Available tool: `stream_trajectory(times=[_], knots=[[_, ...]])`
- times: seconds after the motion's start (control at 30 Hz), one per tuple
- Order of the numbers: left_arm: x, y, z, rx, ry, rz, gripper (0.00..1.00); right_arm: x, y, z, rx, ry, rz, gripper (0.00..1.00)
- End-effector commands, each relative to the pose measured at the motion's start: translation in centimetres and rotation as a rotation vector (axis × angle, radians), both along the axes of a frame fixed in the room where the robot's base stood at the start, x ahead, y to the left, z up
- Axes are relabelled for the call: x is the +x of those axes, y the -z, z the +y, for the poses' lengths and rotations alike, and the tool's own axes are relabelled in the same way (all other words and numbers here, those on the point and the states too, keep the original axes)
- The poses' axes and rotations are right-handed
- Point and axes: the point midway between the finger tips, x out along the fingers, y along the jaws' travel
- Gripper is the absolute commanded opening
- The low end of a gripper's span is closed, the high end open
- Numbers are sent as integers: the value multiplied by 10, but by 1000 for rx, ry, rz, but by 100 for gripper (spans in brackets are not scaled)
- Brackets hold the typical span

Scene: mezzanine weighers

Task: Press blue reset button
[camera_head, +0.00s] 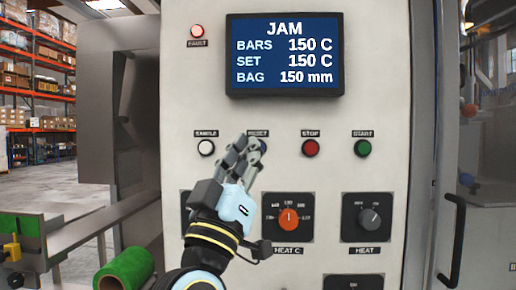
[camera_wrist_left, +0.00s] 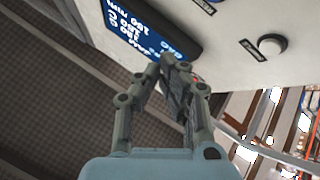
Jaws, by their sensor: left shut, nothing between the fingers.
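The blue reset button (camera_head: 263,147) sits under the RESET label (camera_head: 258,133) on the pale panel and is mostly hidden behind my left gripper's fingers. My left gripper (camera_head: 247,144) is shut and empty, with its fingertips in front of the button in the head view. I cannot tell from this view whether they touch it. In the left wrist view the closed fingertips (camera_wrist_left: 174,62) overlap the edge of the display, and the panel appears turned over. My right gripper is out of view.
The panel carries a white SAMPLE button (camera_head: 206,148), a red STOP button (camera_head: 311,148) and a green START button (camera_head: 363,148). A display (camera_head: 285,54) reads JAM. A lit red FAULT lamp (camera_head: 197,31) and knobs (camera_head: 289,219) surround them. A green roll (camera_head: 124,270) is at lower left.

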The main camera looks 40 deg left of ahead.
Motion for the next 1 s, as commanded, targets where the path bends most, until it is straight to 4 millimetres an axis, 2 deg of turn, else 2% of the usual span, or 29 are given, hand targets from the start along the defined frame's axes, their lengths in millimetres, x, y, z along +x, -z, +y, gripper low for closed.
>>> stream_trajectory(times=[0.13, 0.4, 0.6, 1.0], knots=[[14, -3, 8, 2, 1, 1, 0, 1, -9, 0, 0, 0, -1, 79], [47, -1, 29, 3, 0, 0, 0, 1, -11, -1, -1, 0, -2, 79], [64, -1, 39, 1, 0, 0, 0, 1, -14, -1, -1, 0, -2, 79], [71, 0, 44, 0, 0, 1, 0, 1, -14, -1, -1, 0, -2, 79]])
